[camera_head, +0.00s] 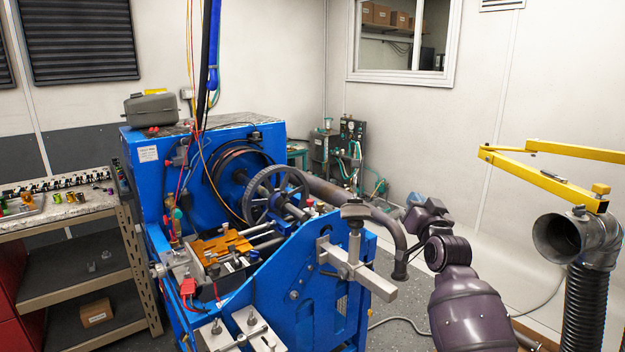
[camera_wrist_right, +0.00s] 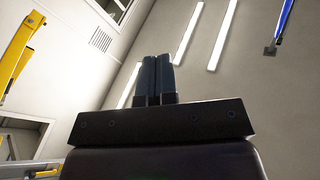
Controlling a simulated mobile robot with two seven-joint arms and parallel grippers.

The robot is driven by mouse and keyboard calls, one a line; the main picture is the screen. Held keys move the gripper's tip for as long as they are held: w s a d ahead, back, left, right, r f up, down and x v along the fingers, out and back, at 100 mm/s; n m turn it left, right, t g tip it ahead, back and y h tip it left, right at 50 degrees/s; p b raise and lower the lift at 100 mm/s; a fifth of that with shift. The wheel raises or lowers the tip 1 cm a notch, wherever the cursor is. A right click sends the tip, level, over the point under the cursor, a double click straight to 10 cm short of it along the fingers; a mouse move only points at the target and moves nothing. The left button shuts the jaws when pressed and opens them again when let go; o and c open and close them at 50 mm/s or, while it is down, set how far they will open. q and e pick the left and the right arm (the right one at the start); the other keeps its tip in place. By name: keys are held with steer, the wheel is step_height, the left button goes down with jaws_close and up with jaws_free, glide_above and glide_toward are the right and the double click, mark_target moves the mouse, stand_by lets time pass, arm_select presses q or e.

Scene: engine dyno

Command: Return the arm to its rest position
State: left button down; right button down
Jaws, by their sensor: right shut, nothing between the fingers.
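My right arm comes in from the bottom right of the head view, with its purple wrist raised beside the blue engine stand (camera_head: 310,290). The right gripper (camera_head: 416,200) is small and partly hidden at the end of the wrist, right of the curved grey pipe. In the right wrist view the two dark blue fingers (camera_wrist_right: 154,78) are pressed together with nothing between them. They point up toward the wall and ceiling lights. My left gripper is not in view.
A curved grey pipe (camera_head: 388,222) on the stand is close to my right wrist. A yellow jointed boom (camera_head: 550,180) and a grey exhaust duct (camera_head: 575,240) stand at the right. A shelf cart (camera_head: 75,275) is at the left. Some floor shows behind the wrist.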

steer(key=s+d+f+n+g+h+b, duration=0.1)
steer(key=s+f+g, duration=0.7)
steer(key=s+f, duration=3.2)
steer(key=s+d+n+h, duration=0.1)
steer(key=s+d+n, duration=0.1)
steer(key=s+d, duration=0.1)
steer(key=shift+s+g+b, duration=0.3)
steer(key=shift+s+b, duration=0.05)
steer(key=shift+s, duration=0.15)
